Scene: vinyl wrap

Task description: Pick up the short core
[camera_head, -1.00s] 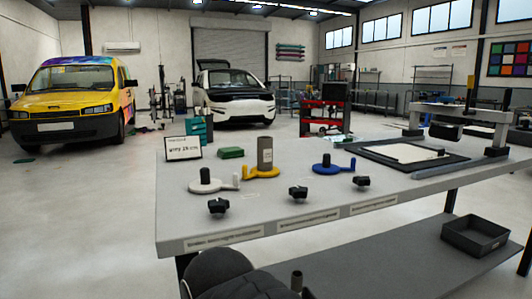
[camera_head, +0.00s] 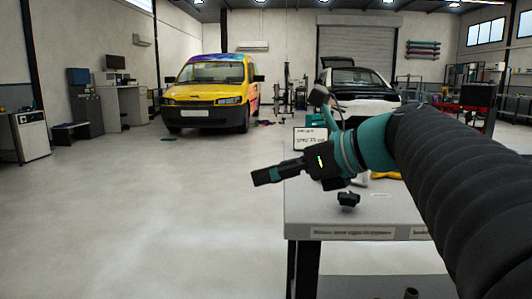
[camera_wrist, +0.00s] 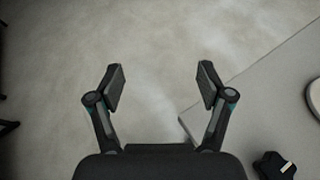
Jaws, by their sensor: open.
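My gripper (camera_head: 268,175) is out past the left end of the workbench (camera_head: 340,210) in the head view. In the wrist view my gripper (camera_wrist: 164,85) has its two fingers spread wide, with only bare floor between them and nothing held. I cannot make out the short core for certain.
A black knob (camera_head: 348,199) sits near the bench's front left; it also shows in the wrist view (camera_wrist: 274,166). A white round base (camera_wrist: 315,97) is partly in view at the right. A sign (camera_head: 310,138) stands at the back. The floor left of the bench is clear.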

